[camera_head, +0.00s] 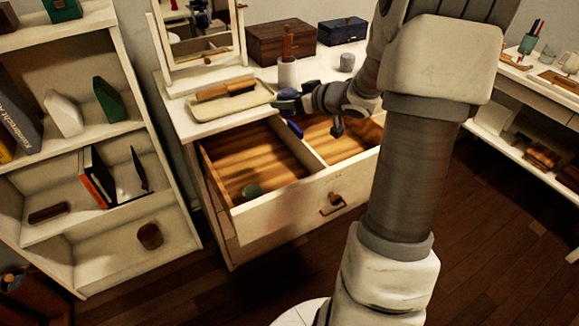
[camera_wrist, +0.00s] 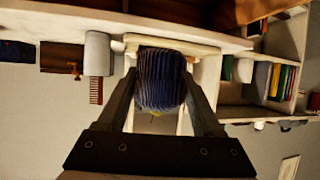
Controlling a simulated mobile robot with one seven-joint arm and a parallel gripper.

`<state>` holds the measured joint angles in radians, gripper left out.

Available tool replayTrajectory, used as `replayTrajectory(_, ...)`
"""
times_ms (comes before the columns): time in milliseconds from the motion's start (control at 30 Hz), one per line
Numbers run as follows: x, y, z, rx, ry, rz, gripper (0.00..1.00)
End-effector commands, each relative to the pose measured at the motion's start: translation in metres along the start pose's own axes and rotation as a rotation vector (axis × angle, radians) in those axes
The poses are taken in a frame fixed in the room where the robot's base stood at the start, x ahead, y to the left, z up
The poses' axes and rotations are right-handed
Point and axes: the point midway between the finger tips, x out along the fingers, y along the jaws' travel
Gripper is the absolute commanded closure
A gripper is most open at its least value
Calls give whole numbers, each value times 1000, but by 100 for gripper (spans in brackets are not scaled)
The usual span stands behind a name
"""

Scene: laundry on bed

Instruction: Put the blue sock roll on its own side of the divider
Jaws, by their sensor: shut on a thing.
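The blue sock roll (camera_wrist: 160,80) is dark blue and ribbed. In the wrist view it sits between the two fingers of my gripper (camera_wrist: 160,104), which is shut on it. The divider (camera_head: 292,143) splits the drawer into left and right compartments. A small blue item (camera_head: 296,128) shows near the divider's far end, partly hidden.
A tray with a brush (camera_head: 226,90), a white cup (camera_head: 288,74) and a wooden box (camera_head: 281,43) stand on the dresser top behind the drawer. A mirror (camera_head: 198,47) stands at its left. A shelf unit (camera_head: 112,130) is at the left. The right compartment's visible floor (camera_head: 338,139) looks mostly clear.

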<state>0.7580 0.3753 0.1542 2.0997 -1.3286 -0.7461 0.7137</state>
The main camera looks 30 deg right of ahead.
Motion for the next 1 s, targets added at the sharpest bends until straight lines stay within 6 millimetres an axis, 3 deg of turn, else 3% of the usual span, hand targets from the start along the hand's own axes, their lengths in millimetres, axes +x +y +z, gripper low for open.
replayTrajectory(33, 1, 21, 21, 3, 0, 7, 87)
replayTrajectory(100, -4, 40, 34, 5, 0, 10, 87)
replayTrajectory(200, -11, 58, 46, 6, 0, 12, 87)
replayTrajectory(300, -12, 61, 53, 6, 1, 10, 87)
replayTrajectory(433, -7, 42, 66, 5, 1, 8, 87)
replayTrajectory(800, 15, -37, 108, 4, 1, 9, 87)
replayTrajectory(1000, 18, -52, 113, 5, 1, 10, 87)
